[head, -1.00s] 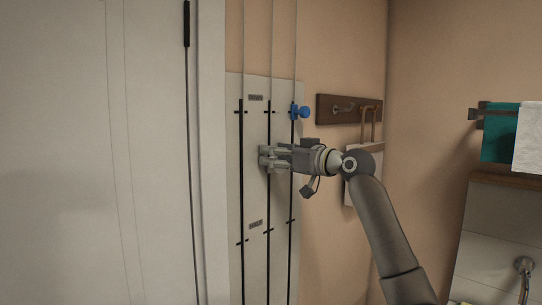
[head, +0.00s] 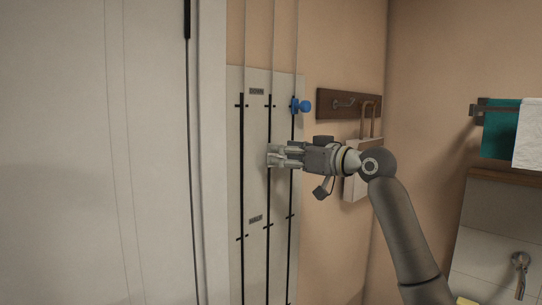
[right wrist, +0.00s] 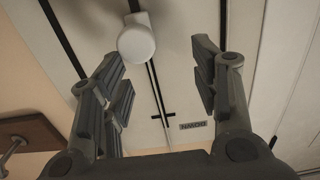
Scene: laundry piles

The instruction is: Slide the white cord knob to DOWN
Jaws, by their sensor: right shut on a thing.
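The white cord knob (right wrist: 137,42) is a round white cap on a dark slot, near the top of the right wrist view. In the head view it is hidden behind my right gripper (head: 272,155), which is at the middle slot of the pale panel (head: 255,180). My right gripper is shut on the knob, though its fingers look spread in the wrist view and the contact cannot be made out. The DOWN label (head: 256,91) is at the panel's upper part and shows upside down in the wrist view (right wrist: 194,125). My left gripper is not in view.
A blue knob (head: 303,106) sits on the right slot, above my right gripper. A lower label (head: 255,219) is too small to read. A dark wooden hook board (head: 349,104) is on the wall to the right. A white door (head: 90,150) is at left.

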